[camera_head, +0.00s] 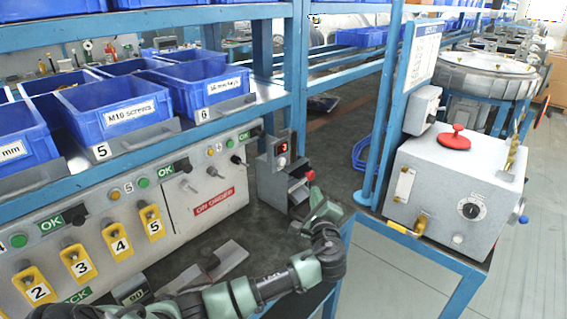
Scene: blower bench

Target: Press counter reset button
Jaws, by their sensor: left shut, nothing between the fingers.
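A small grey box with a red digital display (283,148), which looks like the counter, stands on the bench at the right end of the grey panel. A lower grey unit (283,184) with a red button-like part (310,174) adjoins it. I cannot tell for sure which part is the reset button. My left arm comes in from the bottom left and bends up at the wrist. My left gripper (318,195) is shut and empty, just in front of and below the red part. Whether it touches anything is unclear. My right gripper is not in view.
The grey panel (190,200) with yellow numbered tags fills the left side. Blue bins (120,108) stand on a shelf above it. A blue post (385,100) and a light grey box (450,190) with a red knob (457,137) stand to the right.

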